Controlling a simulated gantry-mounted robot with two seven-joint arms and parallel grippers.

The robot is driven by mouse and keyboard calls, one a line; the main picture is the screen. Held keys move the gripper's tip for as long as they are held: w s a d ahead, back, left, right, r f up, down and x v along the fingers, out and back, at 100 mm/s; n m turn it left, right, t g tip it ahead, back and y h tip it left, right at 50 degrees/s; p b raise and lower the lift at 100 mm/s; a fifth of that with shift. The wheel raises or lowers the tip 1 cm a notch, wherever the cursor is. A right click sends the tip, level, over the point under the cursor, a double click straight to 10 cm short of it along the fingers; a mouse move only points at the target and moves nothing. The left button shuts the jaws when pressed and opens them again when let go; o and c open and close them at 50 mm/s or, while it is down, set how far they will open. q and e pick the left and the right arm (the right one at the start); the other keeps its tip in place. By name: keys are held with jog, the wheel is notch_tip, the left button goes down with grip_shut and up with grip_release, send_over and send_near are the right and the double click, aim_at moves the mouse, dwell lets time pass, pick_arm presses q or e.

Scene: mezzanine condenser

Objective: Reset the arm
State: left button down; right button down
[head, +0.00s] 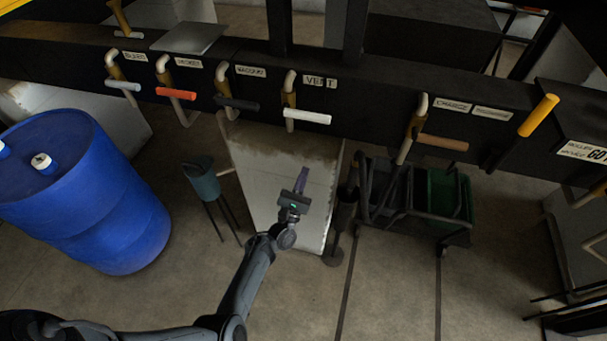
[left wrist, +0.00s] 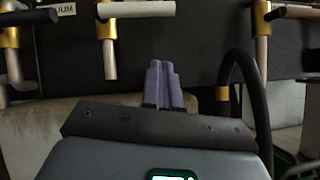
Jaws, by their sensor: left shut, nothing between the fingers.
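My left gripper (head: 303,174) reaches up from the bottom left in the head view, in front of a pale panel below the dark beam. Its purple fingers are shut together with nothing between them. In the left wrist view, the fingers (left wrist: 160,66) point up the picture at the dark beam. The white-handled valve (head: 307,116) labelled VENT is above the fingertips in the head view and apart from them. It also shows up and to the left of the fingers in the left wrist view (left wrist: 136,9). My right gripper is not in view.
The dark beam (head: 390,97) carries several valves, including red (head: 176,93), dark grey (head: 236,103), tan (head: 443,142) and yellow (head: 538,115) handles. A blue barrel (head: 105,215) stands at left. A bucket on legs (head: 202,180) and a cart (head: 440,195) flank the panel.

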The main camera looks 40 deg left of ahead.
pick_arm(q)
jog(key=s+f+m+g+h, duration=0.2)
jog(key=s+f+m+h, duration=0.3)
jog(key=s+f, duration=0.4)
jog(key=s+d+m+g+h, duration=0.4)
jog(key=s+d+m+g, duration=0.3)
jog(key=m, duration=0.7)
jog(key=s+d+r+m+g+y, duration=0.1)
jog(key=s+r+m+g+y, duration=0.15)
jog(key=s+m+g, duration=0.5)
jog(key=s+d+r+m+g+y, duration=0.15)
jog(key=s+r+m+g, duration=0.25)
jog(key=s+m, duration=0.6)
notch_tip(320, 180, up, 28)
jog(key=w+p, duration=0.1)
jog(key=p, duration=2.7)
jog(key=shift+w+f+m, duration=0.15)
jog(key=shift+w+m, duration=0.15)
jog(key=shift+m, duration=0.05)
